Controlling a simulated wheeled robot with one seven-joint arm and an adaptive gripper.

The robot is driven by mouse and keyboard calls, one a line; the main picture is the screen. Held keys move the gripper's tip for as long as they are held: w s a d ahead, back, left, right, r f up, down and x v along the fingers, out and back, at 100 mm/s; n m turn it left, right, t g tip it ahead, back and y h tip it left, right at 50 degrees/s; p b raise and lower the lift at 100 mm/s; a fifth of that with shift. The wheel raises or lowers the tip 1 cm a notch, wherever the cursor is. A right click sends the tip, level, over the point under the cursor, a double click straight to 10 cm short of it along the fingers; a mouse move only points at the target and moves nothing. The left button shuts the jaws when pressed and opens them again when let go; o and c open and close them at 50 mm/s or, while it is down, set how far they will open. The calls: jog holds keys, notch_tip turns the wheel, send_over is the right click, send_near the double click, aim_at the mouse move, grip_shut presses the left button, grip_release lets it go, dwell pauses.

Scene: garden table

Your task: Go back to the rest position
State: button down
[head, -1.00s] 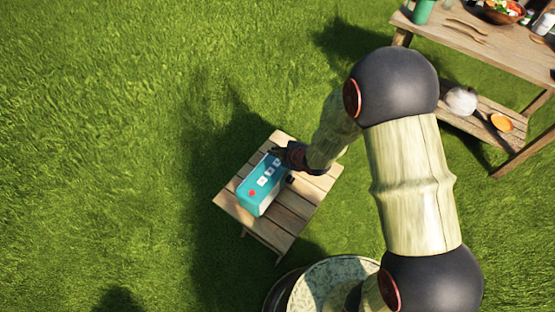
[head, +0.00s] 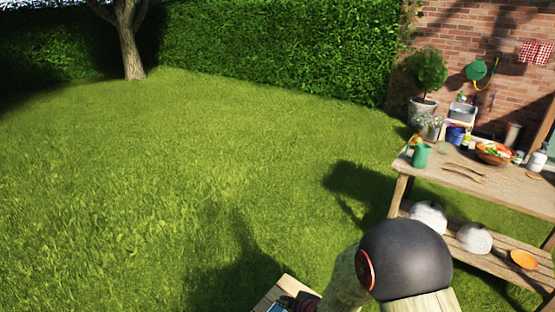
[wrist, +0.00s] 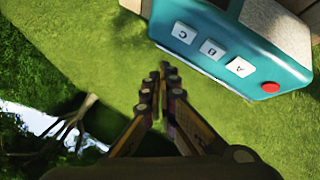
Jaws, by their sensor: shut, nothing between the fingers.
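My gripper (wrist: 163,75) is shut and empty in the wrist view, with its fingertips together over grass. A teal box (wrist: 235,50) with buttons marked A, B and C and a round red button is at the upper right of that view, apart from the fingers. In the head view my arm reaches down at the bottom, and the gripper there is mostly cut off by the lower edge. A corner of the small wooden table (head: 268,297) shows beside it. Most of the teal box lies below the head view.
Open lawn (head: 150,190) fills the left and middle.

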jog(key=s+d+f+m+g+h, duration=0.3)
jog(key=s+d+f+m+h, duration=0.1)
jog(key=s+d, duration=0.3)
jog(key=s+d+r+m+g+h, duration=0.1)
jog(key=s+d+r+m+g, duration=0.15)
jog(key=s+d+r, duration=0.2)
jog(key=s+d+r+m+t, duration=0.1)
jog(key=s+r+m, duration=0.2)
jog(key=r, duration=0.8)
jog(key=s+d+r+m+t, duration=0.1)
jog(key=s+d+r+m, duration=0.1)
jog(key=s+r, duration=0.5)
jog(key=s+d+r+m+t, duration=0.1)
jog(key=s+r+m, duration=0.3)
jog(key=r, duration=1.1)
jog(key=shift+s+d+r, duration=0.3)
jog(key=shift+s+d, duration=0.3)
jog(key=shift+s, duration=0.1)
jog(key=c, duration=2.6)
grip_release()
jog(key=shift+t, duration=0.25)
